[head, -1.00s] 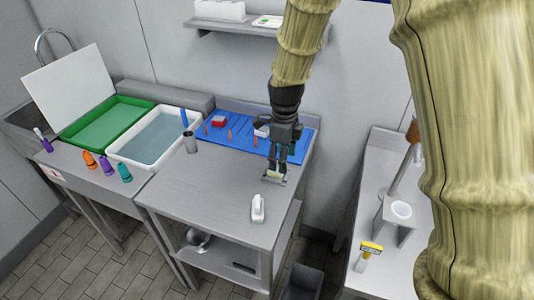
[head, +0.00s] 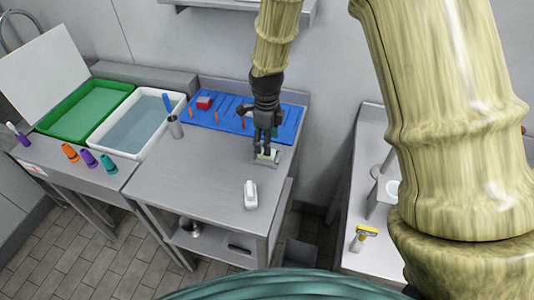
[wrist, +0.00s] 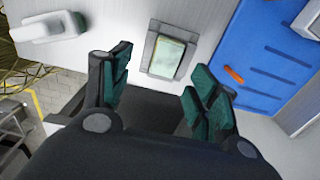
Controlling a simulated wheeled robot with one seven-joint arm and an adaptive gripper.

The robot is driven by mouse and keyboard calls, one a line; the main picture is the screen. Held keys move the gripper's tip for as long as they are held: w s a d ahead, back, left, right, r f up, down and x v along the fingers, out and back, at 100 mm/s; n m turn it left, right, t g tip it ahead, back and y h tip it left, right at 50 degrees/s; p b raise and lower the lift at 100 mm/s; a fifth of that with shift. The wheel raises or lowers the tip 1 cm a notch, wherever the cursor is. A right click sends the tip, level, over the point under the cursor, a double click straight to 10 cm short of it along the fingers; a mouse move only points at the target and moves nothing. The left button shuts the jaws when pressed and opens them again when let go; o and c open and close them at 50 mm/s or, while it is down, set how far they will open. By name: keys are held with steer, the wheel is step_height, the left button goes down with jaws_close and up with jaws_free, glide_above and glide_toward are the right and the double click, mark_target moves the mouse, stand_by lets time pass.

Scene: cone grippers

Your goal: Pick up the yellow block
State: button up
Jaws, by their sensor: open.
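The yellow block (head: 266,156) is pale yellow and lies on a small grey plate (head: 274,163) near the right edge of the steel table. The wrist view shows the block (wrist: 167,57) whole, framed by the grey plate (wrist: 150,48). My gripper (head: 262,150) points down above the block, partly covering it in the head view. In the wrist view my gripper (wrist: 162,88) is open, its green-padded fingers spread with nothing between them. The block appears beyond the fingertips, apart from them.
A blue mat (head: 225,122) with small items lies behind. A white object (head: 251,195) stands near the table's front. A grey cup (head: 175,127), a white basin (head: 118,152) and a green tray (head: 60,133) are at the left. The table's middle is clear.

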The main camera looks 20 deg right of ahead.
steer(key=shift+w+f+p, duration=0.35)
steer(key=shift+w+f, duration=0.4)
steer(key=shift+f, duration=0.05)
steer(key=shift+s+d+f, duration=0.1)
steer(key=shift+s+f, duration=0.05)
steer(key=shift+f, duration=0.05)
steer(key=shift+s+d+f+p, duration=0.15)
steer(key=shift+s+f+p, duration=0.15)
steer(key=shift+s+p, duration=0.3)
steer(key=shift+w+f+p, duration=0.2)
steer(key=shift+w+f, duration=0.1)
steer(key=shift+f, duration=0.45)
steer(key=shift+w+f+p, duration=0.2)
steer(key=shift+w+f, duration=0.1)
steer(key=shift+f, duration=0.45)
steer(key=shift+s+r, duration=0.2)
steer(key=shift+s, duration=0.1)
steer(key=shift+w+f, duration=0.15)
steer(key=c, duration=1.1)
steer(key=shift+c, duration=0.2)
